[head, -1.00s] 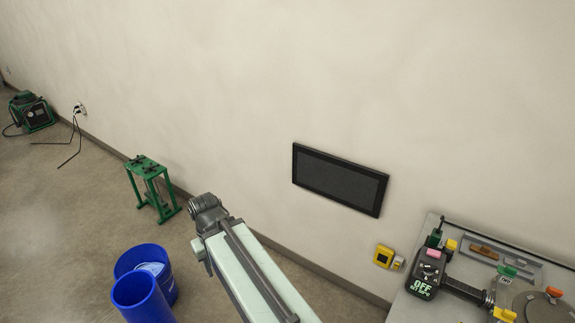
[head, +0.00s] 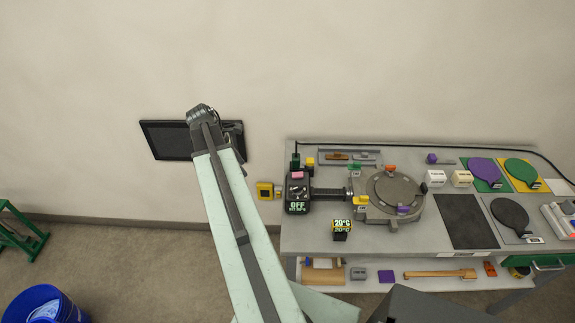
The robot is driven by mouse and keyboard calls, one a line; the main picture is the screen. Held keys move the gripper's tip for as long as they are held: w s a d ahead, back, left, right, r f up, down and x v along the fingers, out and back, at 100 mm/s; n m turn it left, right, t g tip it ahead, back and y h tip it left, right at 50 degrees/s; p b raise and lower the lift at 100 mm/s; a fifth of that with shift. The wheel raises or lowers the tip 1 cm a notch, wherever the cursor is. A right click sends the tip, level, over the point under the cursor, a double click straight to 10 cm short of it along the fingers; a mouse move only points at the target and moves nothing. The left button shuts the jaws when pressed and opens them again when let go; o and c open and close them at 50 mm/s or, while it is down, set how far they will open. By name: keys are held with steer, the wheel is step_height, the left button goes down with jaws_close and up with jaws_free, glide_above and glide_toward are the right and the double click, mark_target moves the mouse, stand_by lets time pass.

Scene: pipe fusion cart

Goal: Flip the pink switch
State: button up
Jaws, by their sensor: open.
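The pink switch (head: 297,175) is a small pink piece on top of a black control box (head: 298,194) whose lit label reads "OFF". The box sits at the left end of the grey cart (head: 400,240). My arm reaches up from the bottom of the picture, left of the cart, and its upper joint overlaps the wall screen. I cannot make out my gripper; no fingertips show. Nothing covers the switch.
A round grey machine (head: 392,195) and a "20°C" display block (head: 341,229) stand right of the box. Purple and green paddles lie at the right. A blue bin (head: 45,305) stands on the floor.

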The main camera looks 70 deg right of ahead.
mark_target(299, 174)
steer(key=s+d+m, duration=0.1)
steer(key=s+d, duration=0.2)
steer(key=s, duration=0.2)
steer(key=s+d+r+m, duration=0.1)
steer(key=s+d, duration=0.1)
steer(key=s, duration=0.3)
steer(key=s+d+m+y, duration=0.1)
steer(key=s+d, duration=0.2)
steer(key=s, duration=0.2)
steer(key=shift+d+r+g+p, duration=0.3)
steer(key=shift+d+g, duration=0.05)
steer(key=shift+g, duration=0.05)
steer(key=b+x, duration=0.6)
steer(key=x, duration=0.1)
steer(key=shift+f+b, duration=0.1)
steer(key=shift+b, duration=0.25)
steer(key=shift+s, duration=0.1)
